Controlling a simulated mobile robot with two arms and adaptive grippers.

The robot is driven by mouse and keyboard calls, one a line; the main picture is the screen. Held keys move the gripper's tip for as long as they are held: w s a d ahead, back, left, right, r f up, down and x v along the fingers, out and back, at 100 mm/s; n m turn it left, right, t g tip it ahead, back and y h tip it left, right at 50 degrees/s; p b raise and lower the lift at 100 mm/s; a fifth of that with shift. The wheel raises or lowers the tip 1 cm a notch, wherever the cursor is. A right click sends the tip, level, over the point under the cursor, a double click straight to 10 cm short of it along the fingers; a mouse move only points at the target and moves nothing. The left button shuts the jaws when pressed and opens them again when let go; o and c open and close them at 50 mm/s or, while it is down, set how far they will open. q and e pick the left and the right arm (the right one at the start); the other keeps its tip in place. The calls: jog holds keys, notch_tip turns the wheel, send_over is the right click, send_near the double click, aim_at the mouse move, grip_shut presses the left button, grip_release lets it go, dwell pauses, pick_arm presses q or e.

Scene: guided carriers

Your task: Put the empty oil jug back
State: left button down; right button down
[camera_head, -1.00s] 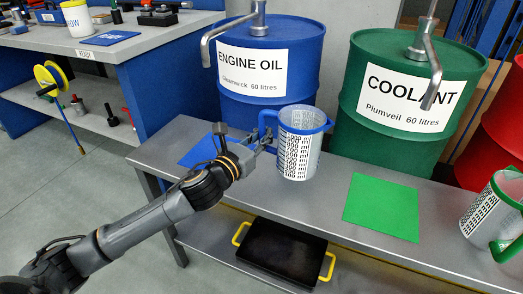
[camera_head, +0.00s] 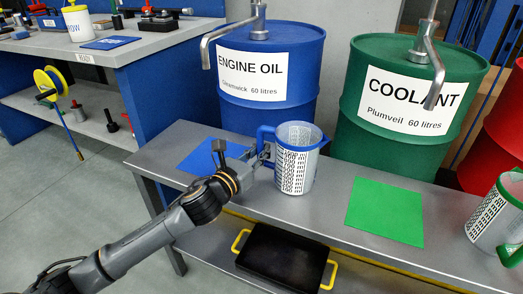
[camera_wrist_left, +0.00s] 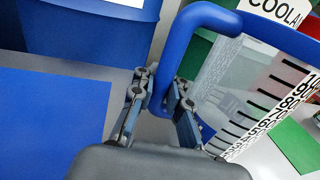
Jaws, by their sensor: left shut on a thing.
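The oil jug (camera_head: 297,160) is clear with black scale marks and a blue rim and handle. It is upright over the bench, in front of the engine oil drum (camera_head: 268,115); I cannot tell whether its base touches the bench. My left gripper (camera_head: 262,155) is shut on the handle from the left. The wrist view shows the fingers (camera_wrist_left: 158,105) around the blue handle (camera_wrist_left: 178,55), and no oil is visible in the jug. A blue mat (camera_head: 207,152) lies bare on the bench to the left of the jug. My right gripper is not in view.
The grey bench (camera_head: 330,205) also bears a bare green mat (camera_head: 385,212) and a green-handled jug (camera_head: 492,220) at right. A green coolant drum (camera_head: 405,120) stands behind. A black tray (camera_head: 283,258) sits on the lower shelf. A workbench (camera_head: 150,45) is at upper left.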

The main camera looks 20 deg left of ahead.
pick_arm(q)
jog(key=c, duration=1.3)
grip_release()
